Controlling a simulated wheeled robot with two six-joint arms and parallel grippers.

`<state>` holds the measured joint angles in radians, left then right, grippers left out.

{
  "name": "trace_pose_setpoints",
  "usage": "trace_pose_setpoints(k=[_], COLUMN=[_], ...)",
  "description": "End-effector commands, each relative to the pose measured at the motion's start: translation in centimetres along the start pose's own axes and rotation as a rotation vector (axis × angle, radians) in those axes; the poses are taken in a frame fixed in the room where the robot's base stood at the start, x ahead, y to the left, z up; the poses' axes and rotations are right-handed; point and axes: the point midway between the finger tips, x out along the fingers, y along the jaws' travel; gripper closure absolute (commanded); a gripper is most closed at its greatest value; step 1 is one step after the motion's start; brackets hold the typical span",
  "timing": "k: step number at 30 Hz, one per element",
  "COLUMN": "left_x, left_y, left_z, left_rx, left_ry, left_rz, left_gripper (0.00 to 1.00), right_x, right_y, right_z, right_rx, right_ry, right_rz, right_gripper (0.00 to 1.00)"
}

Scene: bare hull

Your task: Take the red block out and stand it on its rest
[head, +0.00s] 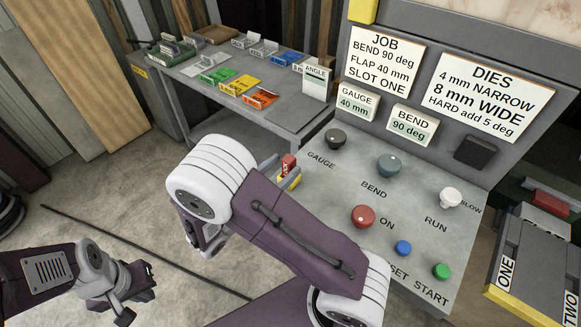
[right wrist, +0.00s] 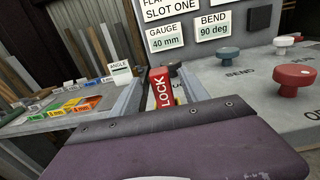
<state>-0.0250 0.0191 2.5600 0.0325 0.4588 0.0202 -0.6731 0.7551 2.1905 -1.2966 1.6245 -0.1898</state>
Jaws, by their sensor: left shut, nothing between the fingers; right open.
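A red block lettered LOCK (right wrist: 161,90) stands upright near the left edge of the control panel, with its lower part hidden. It also shows in the head view (head: 288,166), just above a yellow part (head: 290,182). My right gripper (right wrist: 158,84) is open, with a grey finger on either side of the block. I cannot tell whether they touch it. In the head view my right arm hides most of that gripper. My left gripper (head: 135,300) is shut and empty at the lower left. A second red block (head: 550,202) lies at the far right, behind the slots marked ONE and TWO.
The control panel (head: 330,180) carries several knobs and buttons close to the right gripper. A grey table (head: 200,88) with coloured dies and an ANGLE card (head: 316,83) stands behind to the left. The floor (head: 120,190) between the arms is mostly clear.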

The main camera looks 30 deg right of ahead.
Motion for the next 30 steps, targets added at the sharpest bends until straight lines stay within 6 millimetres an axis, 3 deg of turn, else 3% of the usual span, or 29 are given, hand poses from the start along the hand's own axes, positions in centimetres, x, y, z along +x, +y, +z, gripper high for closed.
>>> trace_pose_setpoints(k=[3, 6, 13, 18, 19, 30], left_x=[-0.8, -0.9, -0.8, -0.8, -0.8, -0.8], left_y=[0.0, 0.0, 0.0, 0.0, 0.0, 0.0], left_z=[-0.1, -0.1, -0.1, -0.1, -0.1, -0.1], left_rx=[0.0, 0.0, 0.0, 0.0, 0.0, 0.0], left_ry=[0.0, 0.0, 0.0, 0.0, 0.0, 0.0], left_rz=[0.0, 0.0, 0.0, 0.0, 0.0, 0.0], left_gripper=[1.0, 1.0, 1.0, 1.0, 1.0, 1.0], right_x=[2.2, 3.3, 3.5, 3.5, 3.5, 3.4], right_y=[-0.1, -0.1, -0.1, -0.1, -0.1, -0.1], right_z=[0.2, 0.1, 0.0, 0.0, 0.0, 0.6], right_rx=[-0.001, 0.0, 0.001, 0.001, 0.001, 0.003], right_ry=[-0.001, 0.0, 0.0, 0.0, 0.0, 0.0], right_rz=[-0.005, -0.003, -0.001, -0.001, -0.001, -0.001], right_gripper=[0.47, 0.47, 0.47, 0.95, 1.0, 1.0])
